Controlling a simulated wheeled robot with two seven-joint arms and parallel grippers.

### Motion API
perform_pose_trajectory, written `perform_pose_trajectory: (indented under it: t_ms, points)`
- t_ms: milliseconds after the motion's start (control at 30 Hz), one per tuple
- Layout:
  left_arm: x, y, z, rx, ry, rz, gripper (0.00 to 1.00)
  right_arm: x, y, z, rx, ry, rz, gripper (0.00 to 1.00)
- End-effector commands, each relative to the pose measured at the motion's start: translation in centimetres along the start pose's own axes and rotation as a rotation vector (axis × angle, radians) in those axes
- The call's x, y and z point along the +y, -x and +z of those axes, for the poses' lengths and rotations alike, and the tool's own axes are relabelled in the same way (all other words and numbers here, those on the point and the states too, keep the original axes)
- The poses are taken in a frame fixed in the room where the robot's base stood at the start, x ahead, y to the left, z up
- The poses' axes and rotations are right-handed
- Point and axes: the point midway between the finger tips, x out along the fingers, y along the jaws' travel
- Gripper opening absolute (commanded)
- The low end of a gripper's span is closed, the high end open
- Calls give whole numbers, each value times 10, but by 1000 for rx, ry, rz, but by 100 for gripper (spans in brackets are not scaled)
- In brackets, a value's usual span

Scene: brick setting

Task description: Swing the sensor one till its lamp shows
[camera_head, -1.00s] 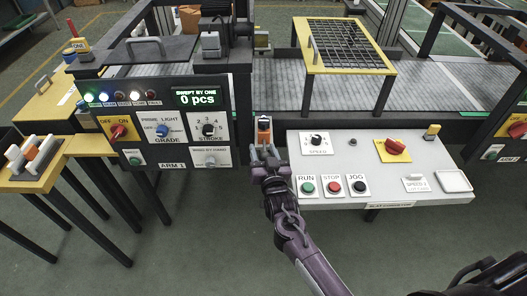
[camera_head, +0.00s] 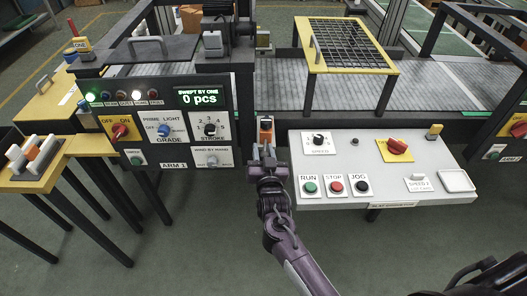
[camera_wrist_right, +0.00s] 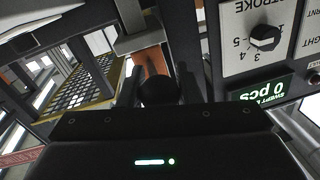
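An orange sensor block (camera_head: 266,125) stands upright in a dark holder between the arm 1 panel and the light grey console. My right gripper (camera_head: 267,152) reaches it from the front, with a finger on each side. The right wrist view shows the orange block (camera_wrist_right: 152,60) between the dark fingers, which look shut on it; the contact is partly hidden. My left gripper is not in view.
The console (camera_head: 345,186) with run, stop and jog buttons is close on the right. A counter display (camera_head: 198,98) reads 0 pcs. The conveyor (camera_head: 285,85) and a yellow-framed mesh guard (camera_head: 394,70) lie behind. A yellow table (camera_head: 45,178) stands at the left.

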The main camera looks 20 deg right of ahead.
Motion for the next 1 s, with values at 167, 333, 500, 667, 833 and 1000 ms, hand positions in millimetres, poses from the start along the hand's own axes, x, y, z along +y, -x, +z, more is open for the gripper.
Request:
perform_pose_trajectory:
  t_ms: [167,333,500,667,833,1000]
  points:
    - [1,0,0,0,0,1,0,0,0,0,0,-1,0,52]
    - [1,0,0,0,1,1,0,0,0,0,0,-1,0,52]
    - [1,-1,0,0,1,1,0,0,6,1,-1,-1,0,52]
    - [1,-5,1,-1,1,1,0,0,30,2,-2,-2,0,52]
    - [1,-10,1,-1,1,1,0,0,58,2,-2,-1,0,52]
    - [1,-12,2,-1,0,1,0,-1,75,1,-1,-1,0,52]
